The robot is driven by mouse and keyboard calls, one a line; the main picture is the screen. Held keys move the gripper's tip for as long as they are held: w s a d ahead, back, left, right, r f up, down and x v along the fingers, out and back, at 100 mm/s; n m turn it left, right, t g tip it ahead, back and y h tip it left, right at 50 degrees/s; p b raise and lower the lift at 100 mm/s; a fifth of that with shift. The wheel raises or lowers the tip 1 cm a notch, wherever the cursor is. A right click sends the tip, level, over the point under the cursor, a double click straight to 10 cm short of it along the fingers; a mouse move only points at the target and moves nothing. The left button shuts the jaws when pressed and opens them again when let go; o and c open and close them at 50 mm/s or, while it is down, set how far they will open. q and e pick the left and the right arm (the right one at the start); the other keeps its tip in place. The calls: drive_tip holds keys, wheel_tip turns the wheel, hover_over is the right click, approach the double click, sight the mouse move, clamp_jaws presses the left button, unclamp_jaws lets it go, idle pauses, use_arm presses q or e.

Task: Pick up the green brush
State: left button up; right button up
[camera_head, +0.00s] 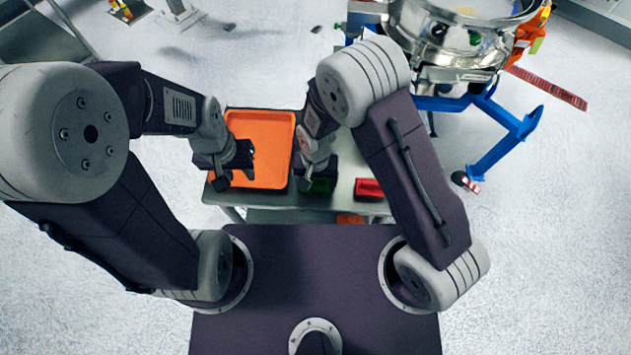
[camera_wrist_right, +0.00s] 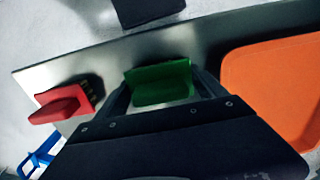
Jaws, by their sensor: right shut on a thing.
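The green brush (camera_wrist_right: 160,84) lies between the two fingers of my right gripper (camera_wrist_right: 163,92) in the right wrist view, over the table top. My right gripper is shut on the green brush. In the head view the right gripper (camera_head: 311,176) hides much of the brush, and a dark green part (camera_head: 319,186) shows below it. I cannot tell whether the brush touches the table. My left gripper (camera_head: 220,180) is over the left edge of the orange tray (camera_head: 272,123); its jaw opening is not clear.
A red brush (camera_head: 369,187) lies on the grey table (camera_head: 345,172) to the right of my right gripper; it also shows in the right wrist view (camera_wrist_right: 62,104). A large steel sifter (camera_head: 455,45) on a blue frame (camera_head: 505,140) stands at the back right.

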wheel_tip(320, 180, up, 4)
drive_tip(key=shift+w+r, duration=0.1)
drive_tip(key=w+d+r+b, duration=0.1)
drive_tip(key=w+d+r, duration=0.4)
drive_tip(key=w, duration=0.5)
drive_tip(key=shift+d+r, duration=0.3)
drive_tip(key=shift+r, duration=0.5)
